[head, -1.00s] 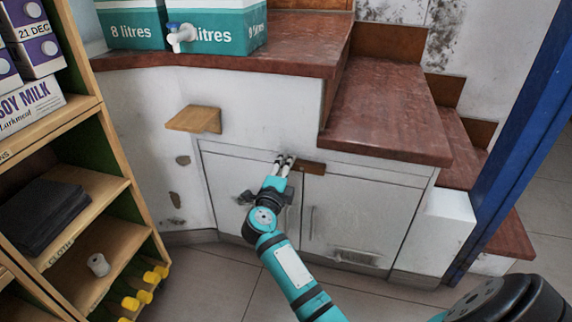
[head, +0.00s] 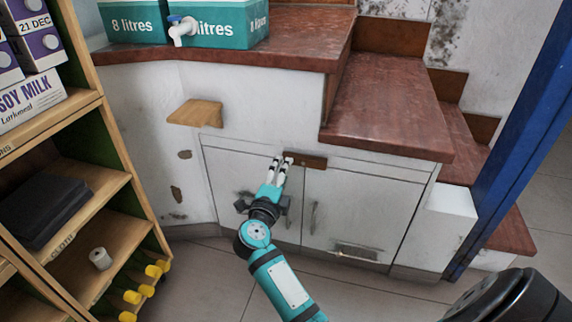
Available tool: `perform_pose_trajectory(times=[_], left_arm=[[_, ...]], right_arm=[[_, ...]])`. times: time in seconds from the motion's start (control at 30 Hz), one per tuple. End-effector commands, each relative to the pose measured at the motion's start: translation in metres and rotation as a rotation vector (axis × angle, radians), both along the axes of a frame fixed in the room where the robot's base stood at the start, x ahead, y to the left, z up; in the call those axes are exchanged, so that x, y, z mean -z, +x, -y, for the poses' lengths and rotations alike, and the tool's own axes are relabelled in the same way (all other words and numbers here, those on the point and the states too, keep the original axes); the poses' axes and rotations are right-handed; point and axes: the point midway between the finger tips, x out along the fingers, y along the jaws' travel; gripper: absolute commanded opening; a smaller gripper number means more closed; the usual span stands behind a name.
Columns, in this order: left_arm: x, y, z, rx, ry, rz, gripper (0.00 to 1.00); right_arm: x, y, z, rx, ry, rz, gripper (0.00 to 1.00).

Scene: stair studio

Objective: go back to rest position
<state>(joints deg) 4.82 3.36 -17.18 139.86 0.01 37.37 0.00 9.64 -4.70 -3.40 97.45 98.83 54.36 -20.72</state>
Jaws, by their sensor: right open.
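My right gripper (head: 281,163) is in the middle of the head view, in front of the white cabinet doors (head: 360,212) under the stairs. Its two pale fingers point up and away, are apart and hold nothing. The fingertips are just left of a small brown wooden block (head: 306,160) on the cabinet's upper edge; I cannot tell whether they touch it. The teal and black right arm comes up from the bottom of the view. My left gripper is not in view.
A wooden shelf unit (head: 112,136) with cartons, black cloth (head: 42,208) and a white roll (head: 100,258) stands at left. Teal water boxes (head: 222,20) sit on the red-brown step. A small wooden ledge (head: 196,113) juts from the wall. A blue post (head: 517,140) stands at right. Tiled floor shows below.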

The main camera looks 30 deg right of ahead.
Motion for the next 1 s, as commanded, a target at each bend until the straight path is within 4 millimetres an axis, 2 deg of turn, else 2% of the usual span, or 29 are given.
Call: perform_pose_trajectory(times=[0.2,0.77,0.87,0.97,1.0], left_arm=[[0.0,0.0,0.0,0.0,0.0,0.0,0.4],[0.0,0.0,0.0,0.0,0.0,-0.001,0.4],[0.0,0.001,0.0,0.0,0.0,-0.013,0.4],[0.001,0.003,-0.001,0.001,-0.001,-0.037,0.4],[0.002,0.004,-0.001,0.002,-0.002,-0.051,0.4]], right_arm=[[0.0,-0.014,-0.017,0.0,0.001,0.0,0.5],[-0.002,-0.016,-0.017,0.001,-0.005,0.002,0.5],[-0.019,-0.025,-0.015,0.014,-0.063,0.023,0.5],[-0.062,-0.048,-0.014,0.04,-0.209,0.08,0.5],[-0.085,-0.061,-0.016,0.053,-0.288,0.112,0.5]])
